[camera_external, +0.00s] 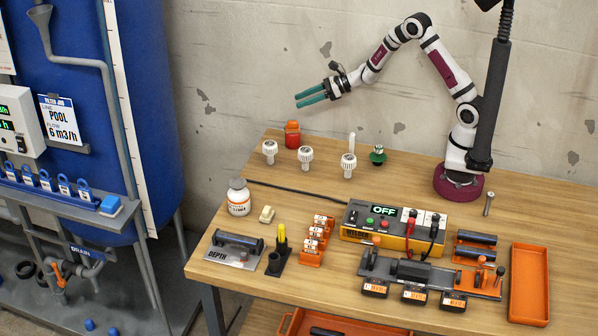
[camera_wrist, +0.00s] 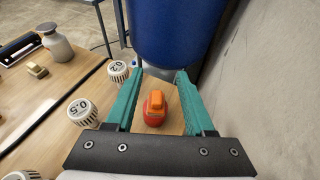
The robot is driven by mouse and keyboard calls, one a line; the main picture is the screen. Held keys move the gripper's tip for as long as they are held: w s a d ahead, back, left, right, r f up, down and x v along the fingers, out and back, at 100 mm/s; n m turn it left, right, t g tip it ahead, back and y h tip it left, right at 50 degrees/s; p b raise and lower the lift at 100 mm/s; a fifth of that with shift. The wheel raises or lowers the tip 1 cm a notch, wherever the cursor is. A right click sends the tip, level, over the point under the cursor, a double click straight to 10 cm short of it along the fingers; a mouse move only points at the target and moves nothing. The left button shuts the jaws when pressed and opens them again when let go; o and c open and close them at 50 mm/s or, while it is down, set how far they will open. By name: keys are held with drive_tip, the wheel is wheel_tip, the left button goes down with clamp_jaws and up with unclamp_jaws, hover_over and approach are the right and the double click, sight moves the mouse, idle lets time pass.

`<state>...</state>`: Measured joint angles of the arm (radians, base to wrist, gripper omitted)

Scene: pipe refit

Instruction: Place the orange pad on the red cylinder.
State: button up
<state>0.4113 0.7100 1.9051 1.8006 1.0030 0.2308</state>
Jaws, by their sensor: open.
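The orange pad (camera_external: 291,126) sits on top of the red cylinder (camera_external: 292,140) near the back left of the wooden table. In the wrist view the orange pad (camera_wrist: 157,101) covers much of the red cylinder (camera_wrist: 154,122), whose red rim shows below it. Pad and cylinder appear to touch. My gripper (camera_external: 298,100) is in the air above them, apart from both. In the wrist view my gripper (camera_wrist: 160,72) has its two teal fingers spread wide, with nothing between the tips.
White ribbed knobs (camera_external: 305,155) stand close by, one marked 0.5 (camera_wrist: 82,112). A green-topped piece (camera_external: 378,154) stands further right. A blue tank (camera_external: 130,110) rises beyond the table's left. The wall (camera_external: 240,60) is close behind. A welder box (camera_external: 395,228) fills the table's middle.

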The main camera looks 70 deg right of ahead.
drive_tip(key=s+a+r+n+g+y, duration=0.2)
drive_tip(key=s+a+r+n+g, duration=0.25)
drive_tip(key=s+a+n, duration=0.35)
drive_tip(key=s+a+r+n+g+y, duration=0.3)
drive_tip(key=s+a+r+n, duration=0.3)
drive_tip(key=s+a, duration=0.4)
drive_tip(key=s+d+f+n+g+h, duration=0.1)
drive_tip(key=s+n, duration=0.3)
drive_tip(key=s, duration=0.4)
drive_tip(key=s+d+f+n+g+h, duration=0.1)
drive_tip(key=s+d+n+g+h, duration=0.1)
drive_tip(key=s, duration=0.5)
drive_tip(key=s+d+f+n+g+h, duration=0.2)
drive_tip(key=s+d+n+h, duration=0.2)
drive_tip(key=s, duration=0.4)
drive_tip(key=shift+s+n+h, duration=0.35)
drive_tip(key=shift+n+h, duration=0.25)
drive_tip(key=shift+n, duration=0.5)
drive_tip(key=shift+d+f, duration=0.1)
